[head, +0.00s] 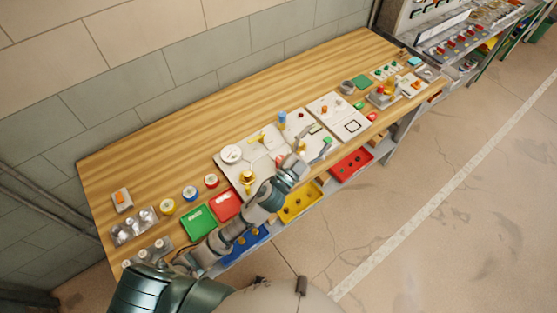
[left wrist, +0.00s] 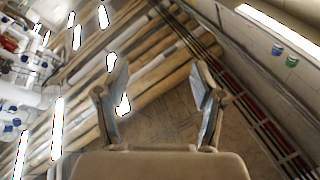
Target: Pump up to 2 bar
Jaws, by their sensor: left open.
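A white board (head: 226,166) on the wooden bench carries a round white disc like a gauge (head: 231,154) and a brass-coloured fitting (head: 247,177). The disc's reading is too small to make out. My left gripper (head: 302,160) is over the front part of the boards, to the right of the brass fitting, and hides some of what lies under it. Whether it touches anything there cannot be told. In the left wrist view my left gripper (left wrist: 160,80) has its two fingers apart with nothing between them. My right gripper is not in view. No pump can be made out for certain.
The wooden bench (head: 150,160) is clear along its back. A green tray (head: 198,222) and a red tray (head: 226,205) lie left of my arm. Yellow (head: 300,205) and red (head: 352,165) bins sit below the front edge. Shelving (head: 470,40) stands beyond.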

